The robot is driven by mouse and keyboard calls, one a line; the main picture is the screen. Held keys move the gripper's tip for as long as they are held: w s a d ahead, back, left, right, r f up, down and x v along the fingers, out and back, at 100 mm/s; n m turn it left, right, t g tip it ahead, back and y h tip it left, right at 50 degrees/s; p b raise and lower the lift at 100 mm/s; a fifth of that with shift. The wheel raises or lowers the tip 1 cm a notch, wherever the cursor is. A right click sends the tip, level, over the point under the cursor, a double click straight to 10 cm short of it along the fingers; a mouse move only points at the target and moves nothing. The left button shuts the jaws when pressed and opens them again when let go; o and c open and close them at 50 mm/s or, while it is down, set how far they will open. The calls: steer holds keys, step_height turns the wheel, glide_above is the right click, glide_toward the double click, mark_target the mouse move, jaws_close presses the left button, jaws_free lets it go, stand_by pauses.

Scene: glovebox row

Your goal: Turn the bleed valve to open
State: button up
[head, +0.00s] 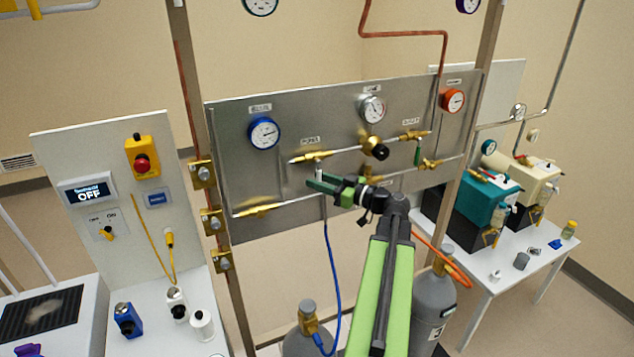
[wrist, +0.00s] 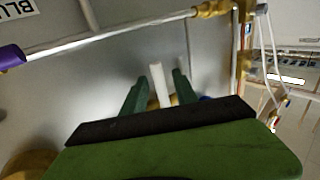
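My gripper (head: 319,183) is in front of the steel panel (head: 228,175), just below a brass valve (head: 318,156) on the upper pipe. In the wrist view, the two green fingers of my gripper (wrist: 157,90) stand apart on either side of a pale upright lever (wrist: 158,82), with a gap visible on each side. The lever appears to hang from that brass valve. Whether a finger touches it I cannot tell. The small label above the valve is too blurred to read surely, so I cannot confirm it is the bleed valve. A green-handled valve (head: 417,152) sits farther right.
Blue (head: 264,132), white (head: 371,108) and red (head: 452,100) gauges sit on the panel. A black knob (head: 377,150) is right of my gripper. A blue hose (head: 333,275) hangs below it. Gas cylinders (head: 432,300) stand beneath. Posts (head: 468,150) flank the panel.

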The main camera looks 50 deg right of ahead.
steer(key=shift+w+a, duration=0.1)
steer(key=shift+w, duration=0.1)
steer(key=shift+c, duration=0.4)
jaws_close()
stand_by(0.8)
